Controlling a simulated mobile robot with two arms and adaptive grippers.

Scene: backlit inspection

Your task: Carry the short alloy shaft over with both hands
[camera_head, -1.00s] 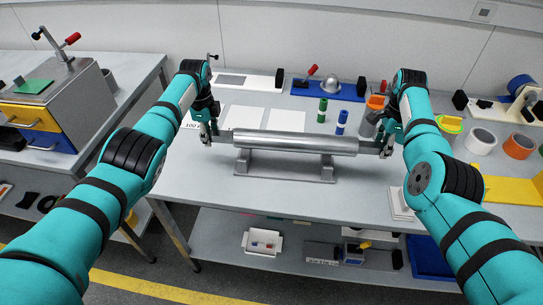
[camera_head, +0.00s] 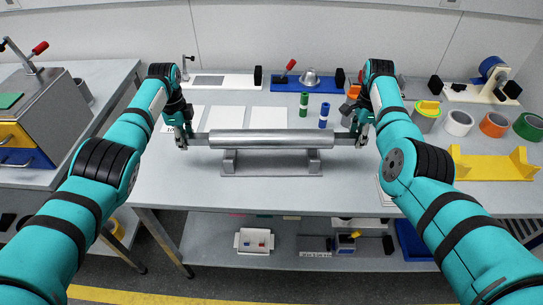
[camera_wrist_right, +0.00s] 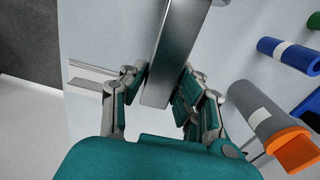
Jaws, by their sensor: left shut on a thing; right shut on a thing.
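The alloy shaft (camera_head: 271,139) is a silver cylinder with thinner ends, lying level across the table above the grey two-post stand (camera_head: 271,171). I cannot tell whether it still touches the posts. My left gripper (camera_head: 187,138) is shut on its left end. My right gripper (camera_head: 359,133) is shut on its right end. In the right wrist view, the shaft (camera_wrist_right: 178,60) runs between the fingers of my right gripper (camera_wrist_right: 158,92). A yellow cradle (camera_head: 492,169) with two raised ends stands on the table at the right.
Green (camera_head: 304,104) and blue (camera_head: 324,115) cylinders stand behind the shaft, near its right end. Tape rolls (camera_head: 459,123) and a grey can with a yellow top (camera_head: 427,116) stand behind the cradle. White sheets (camera_head: 227,116) lie behind the shaft. The table's front strip is clear.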

